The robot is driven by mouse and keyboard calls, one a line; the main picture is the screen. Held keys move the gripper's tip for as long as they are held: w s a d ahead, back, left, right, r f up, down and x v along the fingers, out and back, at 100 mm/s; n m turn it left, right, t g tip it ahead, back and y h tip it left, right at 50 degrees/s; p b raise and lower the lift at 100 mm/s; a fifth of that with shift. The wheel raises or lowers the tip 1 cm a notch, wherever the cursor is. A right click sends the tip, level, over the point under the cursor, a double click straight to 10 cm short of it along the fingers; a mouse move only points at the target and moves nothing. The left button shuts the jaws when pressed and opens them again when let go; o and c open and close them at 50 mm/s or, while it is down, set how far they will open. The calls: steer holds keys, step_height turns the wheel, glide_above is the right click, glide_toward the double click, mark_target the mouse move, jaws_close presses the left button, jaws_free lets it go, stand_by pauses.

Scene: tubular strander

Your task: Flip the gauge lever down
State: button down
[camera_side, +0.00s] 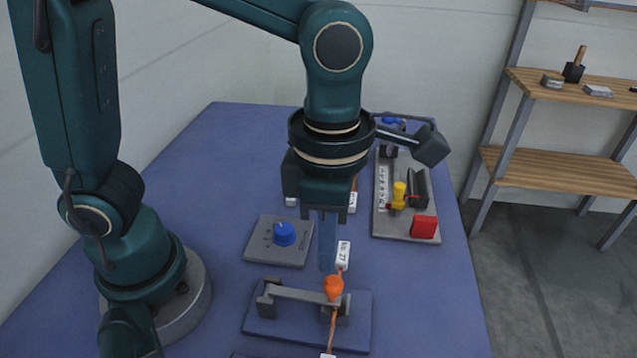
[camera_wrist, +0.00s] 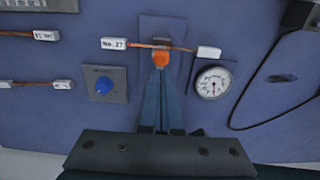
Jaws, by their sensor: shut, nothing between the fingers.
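The gauge lever is a grey bar (camera_side: 300,293) with an orange knob (camera_side: 333,288), mounted on a blue plate (camera_side: 265,327). The knob also shows in the wrist view (camera_wrist: 161,58). A copper wire with a white "No. 27" tag (camera_wrist: 114,44) runs past the knob. In the side view the tag (camera_side: 343,255) lies behind the lever. My gripper (camera_side: 328,268) is shut and empty, pointing down, its tips right by the knob; I cannot tell whether they touch. In the wrist view my gripper (camera_wrist: 161,75) reaches up to the knob's lower edge.
A round dial gauge (camera_wrist: 213,81) sits right of the lever. A grey panel with a blue knob (camera_side: 284,234) stands behind it to the left. A board with a yellow part (camera_side: 399,195) and a red block (camera_side: 424,227) lies at the back right. The blue table's right front is clear.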

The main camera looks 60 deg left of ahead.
steer(key=w+d+f, duration=0.2)
steer(key=shift+f, duration=0.35)
steer(key=shift+w+d+f+g+y, duration=0.25)
steer(key=shift+f+g+y, duration=0.25)
steer(key=shift+f, duration=0.05)
steer(key=shift+w+d+f+g+y, duration=0.25)
steer(key=shift+f+g+y, duration=0.25)
steer(key=shift+f, duration=0.05)
steer(key=shift+v, duration=2.6)
steer(key=shift+w, duration=0.1)
